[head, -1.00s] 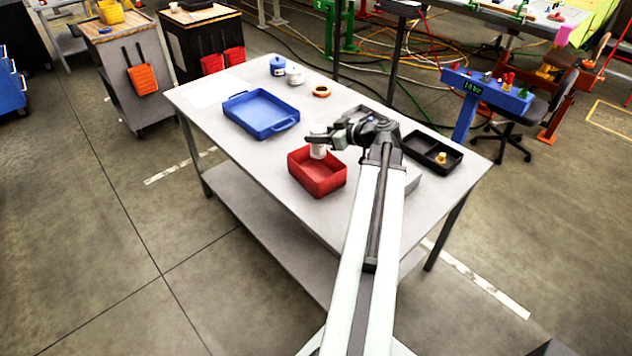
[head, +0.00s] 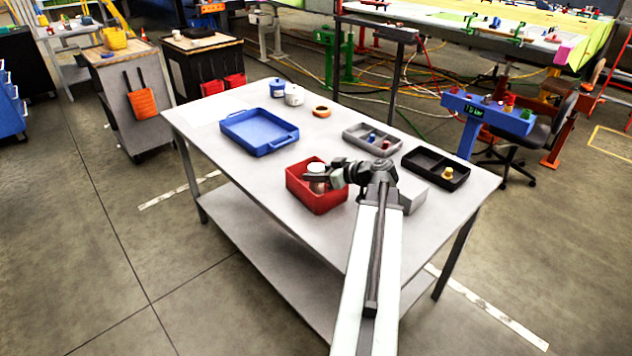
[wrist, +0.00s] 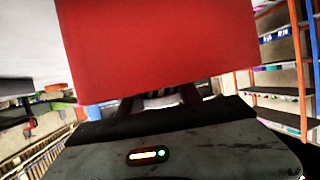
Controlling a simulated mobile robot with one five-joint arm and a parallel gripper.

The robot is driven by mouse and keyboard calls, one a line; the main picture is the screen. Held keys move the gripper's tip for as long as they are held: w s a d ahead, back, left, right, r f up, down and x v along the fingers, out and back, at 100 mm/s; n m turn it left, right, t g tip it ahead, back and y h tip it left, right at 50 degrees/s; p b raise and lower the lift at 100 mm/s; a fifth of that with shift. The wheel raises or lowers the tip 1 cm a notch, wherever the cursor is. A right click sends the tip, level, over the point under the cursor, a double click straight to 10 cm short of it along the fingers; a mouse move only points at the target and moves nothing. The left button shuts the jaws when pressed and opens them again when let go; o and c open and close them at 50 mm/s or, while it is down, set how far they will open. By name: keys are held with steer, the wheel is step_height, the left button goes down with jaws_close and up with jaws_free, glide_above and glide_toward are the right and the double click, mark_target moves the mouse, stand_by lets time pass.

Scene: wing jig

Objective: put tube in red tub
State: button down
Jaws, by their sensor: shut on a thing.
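The red tub (head: 318,200) stands on the grey table near its front edge, in the head view. My gripper (head: 318,177) is over the tub, shut on the tube (head: 316,167), which has a white top and a pinkish-brown lower part. The tube looks roughly upright, at least partly inside the tub's rim. Whether its base touches the tub's floor I cannot tell. In the wrist view the red tub wall (wrist: 160,45) fills the upper middle and hides the fingertips and the tube.
A blue tray (head: 258,132) stands left of the tub. A grey divided tray (head: 352,136) and a black divided tray (head: 440,182) stand to the right.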

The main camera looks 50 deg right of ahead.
steer(key=shift+r, duration=0.1)
steer(key=c, duration=0.8)
jaws_free()
steer(key=shift+f, duration=0.2)
steer(key=shift+r, duration=0.25)
steer(key=p+v, duration=0.5)
steer(key=v, duration=0.7)
steer(key=shift+f, duration=0.15)
